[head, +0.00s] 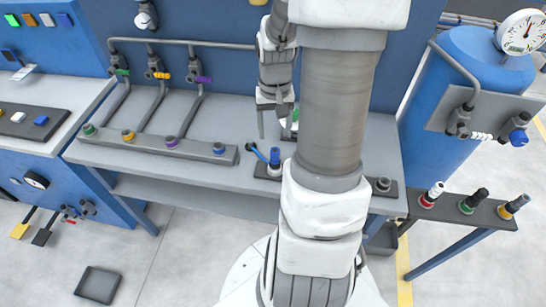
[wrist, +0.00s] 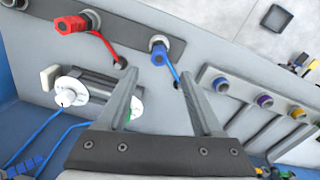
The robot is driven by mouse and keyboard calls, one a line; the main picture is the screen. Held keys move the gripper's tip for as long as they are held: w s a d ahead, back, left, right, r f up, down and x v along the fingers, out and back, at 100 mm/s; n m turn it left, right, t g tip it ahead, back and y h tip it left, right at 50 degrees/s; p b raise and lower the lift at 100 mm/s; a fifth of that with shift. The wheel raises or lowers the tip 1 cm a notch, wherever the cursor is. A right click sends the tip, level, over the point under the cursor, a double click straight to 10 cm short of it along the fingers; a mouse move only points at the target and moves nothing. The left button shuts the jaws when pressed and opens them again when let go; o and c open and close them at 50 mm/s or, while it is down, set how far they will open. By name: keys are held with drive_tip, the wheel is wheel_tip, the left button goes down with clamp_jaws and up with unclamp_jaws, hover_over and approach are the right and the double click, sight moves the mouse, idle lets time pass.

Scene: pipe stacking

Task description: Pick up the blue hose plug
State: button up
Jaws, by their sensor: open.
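The blue hose plug (head: 273,158) stands on a small dark base on the grey bench, with a thin blue hose beside it. It also shows in the wrist view (wrist: 159,54), upper middle, with its blue hose running down toward the right finger. My gripper (head: 274,132) hangs above and behind the plug in the head view, fingers pointing down. In the wrist view my gripper (wrist: 157,76) is open and empty, with the plug seen beyond the gap between its fingertips, apart from them. My arm hides part of the bench to the right.
A red plug (wrist: 70,25) with a red hose is near the blue one. A device with a white knob (wrist: 66,97) lies beside the left finger. A rack (head: 150,141) with several coloured ports is left on the bench. A side stand (head: 465,210) holds three plugs.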

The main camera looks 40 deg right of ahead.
sight(275, 150)
wheel_tip(275, 150, down, 9)
drive_tip(key=shift+d+b, duration=0.1)
drive_tip(key=shift+b, duration=0.4)
clamp_jaws()
idle(1.4)
